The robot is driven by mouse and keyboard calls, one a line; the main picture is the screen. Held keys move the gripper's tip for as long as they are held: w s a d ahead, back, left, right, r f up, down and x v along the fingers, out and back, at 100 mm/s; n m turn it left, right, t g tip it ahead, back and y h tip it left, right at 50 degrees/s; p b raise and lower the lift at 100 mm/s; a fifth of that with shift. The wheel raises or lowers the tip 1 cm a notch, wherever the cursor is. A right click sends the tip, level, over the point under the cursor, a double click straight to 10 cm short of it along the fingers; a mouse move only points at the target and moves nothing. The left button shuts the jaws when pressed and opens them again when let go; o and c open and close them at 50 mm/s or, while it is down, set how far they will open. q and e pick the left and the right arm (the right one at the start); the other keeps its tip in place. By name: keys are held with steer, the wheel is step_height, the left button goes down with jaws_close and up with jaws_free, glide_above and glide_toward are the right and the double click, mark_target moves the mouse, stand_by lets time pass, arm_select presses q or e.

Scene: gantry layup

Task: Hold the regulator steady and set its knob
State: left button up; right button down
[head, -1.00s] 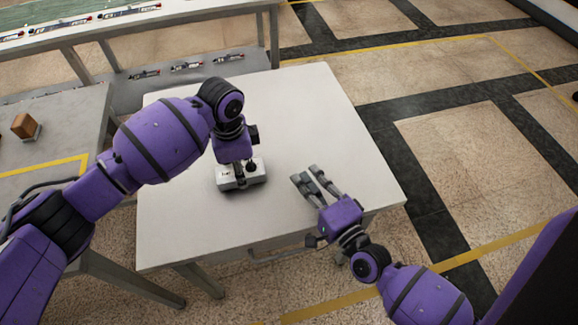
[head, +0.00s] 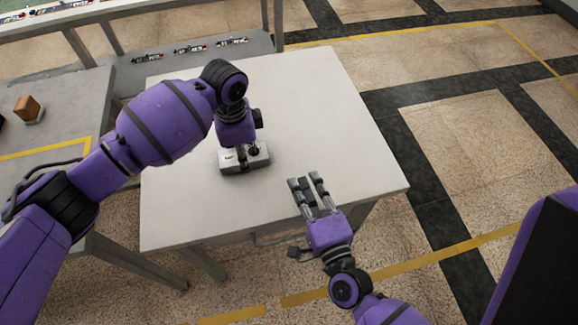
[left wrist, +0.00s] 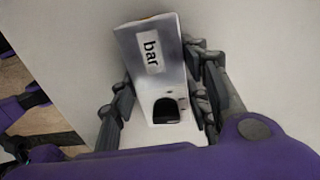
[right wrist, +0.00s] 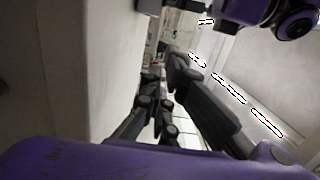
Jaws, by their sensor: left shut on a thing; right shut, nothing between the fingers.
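The regulator (head: 232,163) is a small pale grey box on the white table, with a dark round knob (head: 254,150) at its right end. In the left wrist view the regulator (left wrist: 174,45) shows a "bar" label between the fingers. My left gripper (head: 241,152) comes down from above and is shut on the regulator's body; its fingers partly hide the box. My right gripper (head: 308,187) is shut and empty, over the table's near right part, apart from the regulator and to its lower right. The right wrist view shows its dark fingers (right wrist: 165,95) with nothing held.
The white table (head: 320,110) is otherwise clear. A grey bench (head: 60,125) at left holds a brown block (head: 28,108). A shelf (head: 190,65) behind carries several small parts. Open floor lies to the right.

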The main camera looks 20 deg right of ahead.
mark_target(271, 171)
steer(key=w, duration=0.8)
steer(key=shift+w+a, duration=0.25)
steer(key=shift+a, duration=0.15)
steer(key=a, duration=0.1)
steer(key=w+a, duration=0.1)
steer(key=a, duration=0.1)
steer(key=shift+w, duration=0.15)
steer(key=shift+a, duration=0.5)
steer(key=shift+a, duration=0.7)
steer(key=shift+s+a, duration=0.25)
steer(key=shift+s, duration=0.1)
steer(key=shift+d, duration=0.1)
